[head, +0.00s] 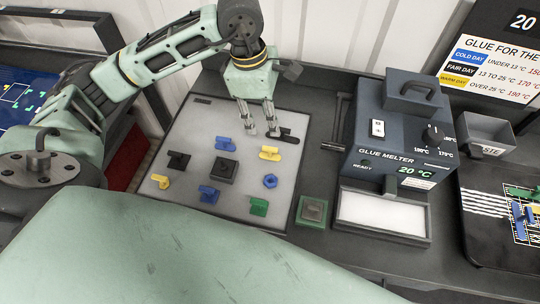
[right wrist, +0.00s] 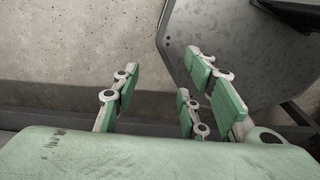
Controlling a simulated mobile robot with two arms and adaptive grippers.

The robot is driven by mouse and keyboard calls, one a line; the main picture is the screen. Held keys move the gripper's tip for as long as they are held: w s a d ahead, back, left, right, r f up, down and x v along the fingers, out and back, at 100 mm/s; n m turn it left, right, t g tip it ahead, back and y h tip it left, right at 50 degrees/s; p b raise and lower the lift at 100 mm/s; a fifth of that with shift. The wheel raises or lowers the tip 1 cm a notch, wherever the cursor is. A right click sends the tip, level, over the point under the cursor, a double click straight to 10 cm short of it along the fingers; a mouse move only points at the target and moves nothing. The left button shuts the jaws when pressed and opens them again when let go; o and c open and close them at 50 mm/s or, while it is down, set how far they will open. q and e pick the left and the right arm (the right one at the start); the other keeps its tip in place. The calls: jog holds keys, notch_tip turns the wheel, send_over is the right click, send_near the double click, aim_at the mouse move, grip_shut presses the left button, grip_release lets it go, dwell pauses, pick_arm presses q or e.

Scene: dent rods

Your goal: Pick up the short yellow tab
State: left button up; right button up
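Two yellow tabs lie on the grey-white mat in the head view. One yellow tab (head: 161,181) at the mat's left edge looks shorter. The other yellow tab (head: 269,154), right of centre, looks longer. My left gripper (head: 261,131) points down over the back right of the mat, just above the longer yellow tab in the picture and beside a black tab (head: 289,137). Its fingers are apart with nothing seen between them. My right gripper (right wrist: 163,82) shows in the right wrist view with its fingers spread and empty.
The mat (head: 200,125) also holds blue tabs (head: 224,144), a dark square block (head: 224,169), a black piece (head: 178,160), a blue nut (head: 270,181) and a green tab (head: 258,206). A glue melter (head: 400,130) stands to the right. A green-based block (head: 312,211) sits beside the mat.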

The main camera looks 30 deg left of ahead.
pick_arm(q)
jog(key=b, duration=0.4)
send_over(270, 148)
jog(key=a, duration=0.1)
notch_tip(270, 148, down, 6)
jog(key=shift+a+r, duration=0.15)
jog(key=shift+r, duration=0.1)
jog(key=f+p, duration=0.1)
jog(key=f, duration=0.1)
jog(key=d+f+p, duration=0.1)
jog(key=f, duration=0.4)
jog(key=shift+s+d+p, duration=0.1)
jog(key=shift+d+p, duration=0.05)
jog(key=shift+p, duration=0.25)
jog(key=shift+f, duration=0.35)
pick_arm(e)
jog(key=shift+w+f, duration=0.3)
jog(key=shift+f, duration=0.3)
jog(key=shift+w+f, duration=0.25)
jog(key=shift+f, duration=0.35)
pick_arm(q)
jog(key=shift+c, duration=0.4)
grip_shut()
